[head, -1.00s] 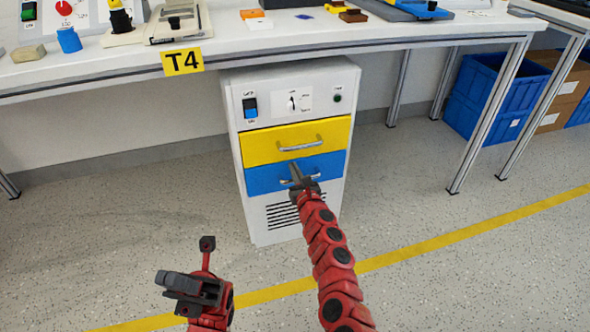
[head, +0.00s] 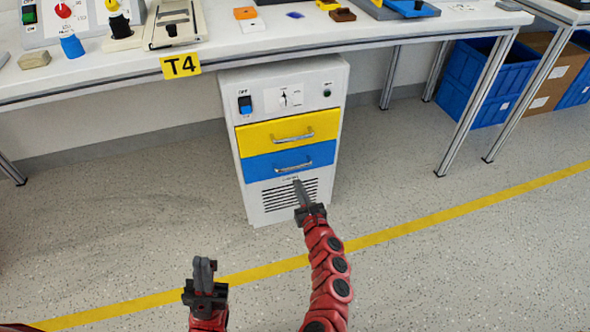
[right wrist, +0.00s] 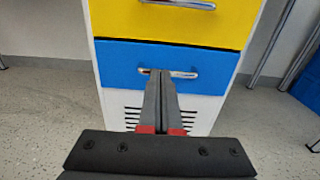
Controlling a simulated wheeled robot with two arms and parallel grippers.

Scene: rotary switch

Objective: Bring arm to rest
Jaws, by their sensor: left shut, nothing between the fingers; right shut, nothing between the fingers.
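My right arm comes in from the lower right in the head view, and its gripper (head: 301,192) is shut and empty in front of the vents of the white cabinet (head: 329,165). In the right wrist view the shut fingers (right wrist: 158,95) overlap the blue drawer (right wrist: 122,66) and its handle. I see no contact with the handle. My left gripper (head: 204,270) is shut and empty, upright over the floor at the lower middle. The cabinet's rotary switch (head: 284,97) sits on a white plate above the yellow drawer (head: 262,134). Both drawers look closed.
A white workbench (head: 110,68) with a T4 label (head: 180,66) spans the top, with small items on it. Its metal leg (head: 478,108) stands right of the cabinet. Blue crates (head: 474,90) stand at the right. The floor around both grippers is clear.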

